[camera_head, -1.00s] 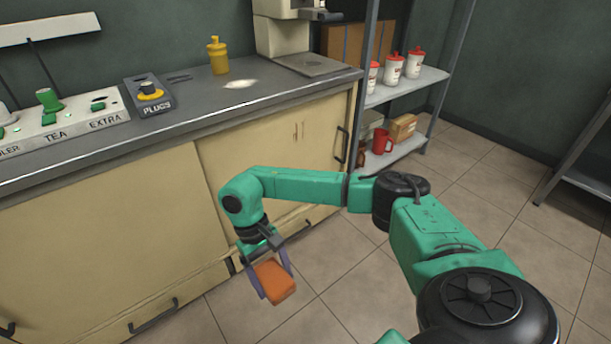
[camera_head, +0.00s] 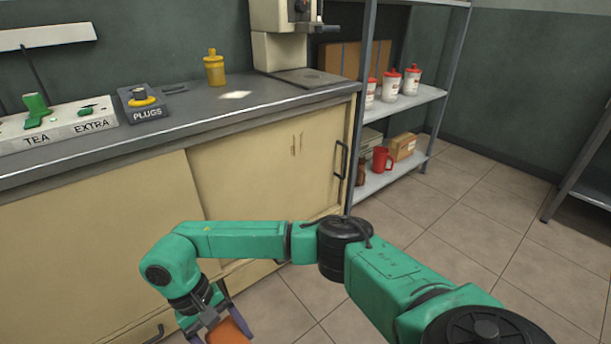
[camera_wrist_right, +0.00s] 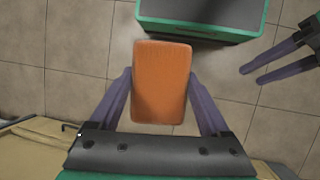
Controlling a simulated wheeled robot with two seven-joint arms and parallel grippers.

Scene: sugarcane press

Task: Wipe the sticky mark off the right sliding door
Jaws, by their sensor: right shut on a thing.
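The right sliding door (camera_head: 250,165) is the cream cabinet door under the counter, with a dark handle at its right edge. A small brown streaked mark (camera_head: 297,144) is on its upper right part. My right gripper (camera_head: 226,318) is low in front of the cabinet in the head view, left of and below the mark. It is shut on an orange sponge block (camera_head: 230,331), cut off by the picture's bottom edge. The sponge shows whole between the purple fingers in the right wrist view (camera_wrist_right: 162,82). My left gripper (camera_wrist_right: 253,74) shows only in that view, open and empty.
The counter (camera_head: 200,110) carries a yellow bottle (camera_head: 214,69), a plugs box (camera_head: 143,103) and a machine.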

